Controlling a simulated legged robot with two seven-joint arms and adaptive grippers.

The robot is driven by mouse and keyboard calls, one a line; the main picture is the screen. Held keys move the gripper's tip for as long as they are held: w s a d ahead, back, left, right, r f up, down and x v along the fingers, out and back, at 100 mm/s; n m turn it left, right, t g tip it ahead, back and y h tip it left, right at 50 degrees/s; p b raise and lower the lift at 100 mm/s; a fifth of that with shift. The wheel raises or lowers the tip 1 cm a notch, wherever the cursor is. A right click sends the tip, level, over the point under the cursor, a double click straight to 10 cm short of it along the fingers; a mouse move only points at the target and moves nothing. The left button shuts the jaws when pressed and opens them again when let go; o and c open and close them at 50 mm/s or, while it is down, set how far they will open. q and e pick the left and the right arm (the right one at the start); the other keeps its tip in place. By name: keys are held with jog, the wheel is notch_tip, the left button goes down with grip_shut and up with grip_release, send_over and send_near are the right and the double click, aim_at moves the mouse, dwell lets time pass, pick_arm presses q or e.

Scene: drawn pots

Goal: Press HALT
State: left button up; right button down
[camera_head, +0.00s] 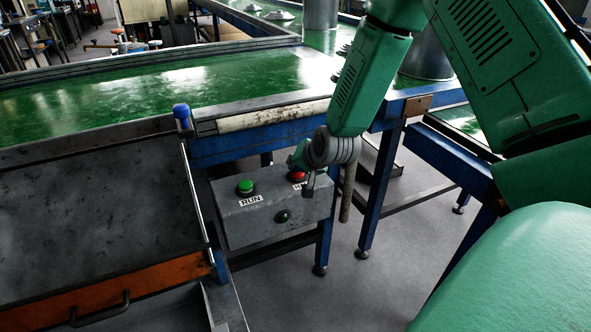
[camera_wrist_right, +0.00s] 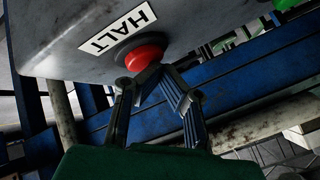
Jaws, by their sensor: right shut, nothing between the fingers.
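The grey control box (camera_head: 235,215) hangs beside the conveyor frame in the head view. The red HALT button (camera_head: 297,176) is on its top, partly hidden by my right gripper (camera_head: 305,183). In the right wrist view the red button (camera_wrist_right: 146,58) sits in a dark collar beside the white HALT label (camera_wrist_right: 118,27). My right gripper (camera_wrist_right: 158,76) is shut and empty, with its fingertips at the button's edge. I cannot tell whether they touch it or whether the button is pushed in. My left gripper is not in view.
A green RUN button (camera_head: 246,186) is on the same box, left of the red one. A small dark green knob (camera_head: 283,216) is on the front face. The green conveyor (camera_head: 130,92) runs behind. A grey chute (camera_head: 90,205) stands close on the left.

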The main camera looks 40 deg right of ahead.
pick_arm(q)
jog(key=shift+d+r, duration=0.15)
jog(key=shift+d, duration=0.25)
pick_arm(e)
jog(key=shift+d+f, duration=0.2)
jog(key=shift+d, duration=0.35)
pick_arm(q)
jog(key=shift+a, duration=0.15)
pick_arm(e)
jog(key=shift+s+a, duration=0.1)
jog(key=shift+a, duration=0.25)
jog(key=shift+s+f, duration=0.1)
jog(key=shift+f, duration=0.35)
